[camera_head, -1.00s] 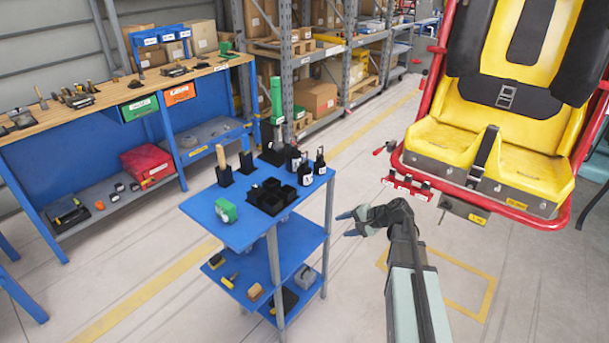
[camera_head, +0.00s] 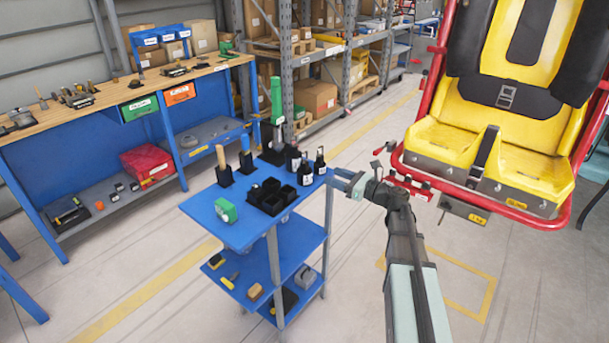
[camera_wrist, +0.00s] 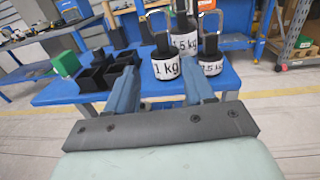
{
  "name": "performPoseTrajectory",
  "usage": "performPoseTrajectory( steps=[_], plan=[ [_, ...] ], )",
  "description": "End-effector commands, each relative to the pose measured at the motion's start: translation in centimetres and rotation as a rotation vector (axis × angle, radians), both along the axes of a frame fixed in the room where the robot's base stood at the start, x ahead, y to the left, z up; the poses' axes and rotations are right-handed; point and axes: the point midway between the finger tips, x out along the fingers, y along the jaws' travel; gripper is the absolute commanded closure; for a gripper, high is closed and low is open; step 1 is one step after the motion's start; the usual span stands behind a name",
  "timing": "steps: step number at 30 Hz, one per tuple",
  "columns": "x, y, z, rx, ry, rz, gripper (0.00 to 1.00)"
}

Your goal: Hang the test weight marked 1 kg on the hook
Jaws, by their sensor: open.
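The test weight marked 1 kg (camera_wrist: 166,68) is a dark cylinder with a white label and a metal loop on top. It stands upright at the cart's near edge in the wrist view. In the head view it appears to be the front weight (camera_head: 305,173) of the group. My gripper (camera_head: 341,181) is open and empty just right of the cart. In the wrist view its fingers (camera_wrist: 160,84) point at the 1 kg weight, apart from it. The weight's lower part stays visible between them. I cannot surely make out the hook.
A 1.5 kg weight (camera_wrist: 185,44) stands behind, and another weight (camera_wrist: 211,68) stands close at the right. Black bins (camera_head: 270,205) and a green block (camera_head: 226,210) share the blue cart (camera_head: 238,232). The yellow seat's red frame (camera_head: 480,198) is right of my arm.

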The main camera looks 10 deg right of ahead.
Motion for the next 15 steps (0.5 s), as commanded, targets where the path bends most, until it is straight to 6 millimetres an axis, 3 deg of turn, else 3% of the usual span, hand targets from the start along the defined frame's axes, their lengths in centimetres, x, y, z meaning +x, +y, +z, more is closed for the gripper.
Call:
performPoseTrajectory(
  steps=[9, 15],
  plan=[
    [3.6, 4.0, 0.0, -0.002, -0.001, 0.002, 0.47],
    [4.9, 5.6, 0.0, -0.003, -0.002, 0.001, 0.47]
  ],
)
